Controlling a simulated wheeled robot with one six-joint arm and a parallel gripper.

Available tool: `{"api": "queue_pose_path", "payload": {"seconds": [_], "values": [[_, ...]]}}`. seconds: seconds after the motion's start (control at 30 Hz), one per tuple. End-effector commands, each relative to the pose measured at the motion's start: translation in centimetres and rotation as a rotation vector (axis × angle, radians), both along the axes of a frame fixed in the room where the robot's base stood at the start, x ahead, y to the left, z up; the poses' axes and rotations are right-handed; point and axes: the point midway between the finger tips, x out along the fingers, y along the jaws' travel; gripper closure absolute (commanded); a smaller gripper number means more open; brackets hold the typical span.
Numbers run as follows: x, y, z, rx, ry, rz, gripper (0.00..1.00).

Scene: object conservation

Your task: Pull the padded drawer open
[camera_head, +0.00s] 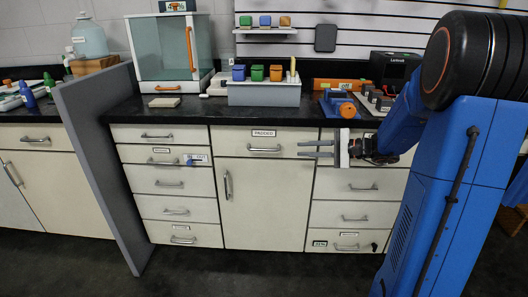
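The padded drawer (235,141) is a wide cream front just under the black counter, above a cabinet door. It carries a small label reading "PADDED" (264,133) and a grey bar handle (264,149) below it. The drawer looks shut, its face in line with its neighbours. My gripper (299,149) reaches in from the right, its two parallel fingers pointing left and spread one above the other. Its fingertips are to the right of the handle, apart from it, over the drawer's right end. Nothing shows between the fingers. My gripper and arm hide part of the drawer column on the right.
Several handled drawers (168,180) stand left, beside a grey upright panel (100,165). A cabinet door (265,200) is below. The counter (200,112) holds a glass case (165,50), a block rack (263,95) and an orange-blue device (340,105). The floor (250,270) in front is clear.

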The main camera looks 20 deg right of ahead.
Motion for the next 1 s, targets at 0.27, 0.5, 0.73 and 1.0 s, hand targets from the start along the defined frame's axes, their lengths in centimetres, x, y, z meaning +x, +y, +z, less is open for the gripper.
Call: {"api": "queue_pose_path", "payload": {"seconds": [0.27, 0.5, 0.73, 1.0], "values": [[2.3, 3.4, -0.9, -0.001, 0.002, 0.005, 0.83], [4.4, 6.3, -1.7, -0.001, 0.002, 0.005, 0.83], [6.5, 9.2, -2.6, -0.001, 0.002, 0.005, 0.83], [8.6, 12.0, -3.3, -0.001, 0.002, 0.004, 0.83]]}}
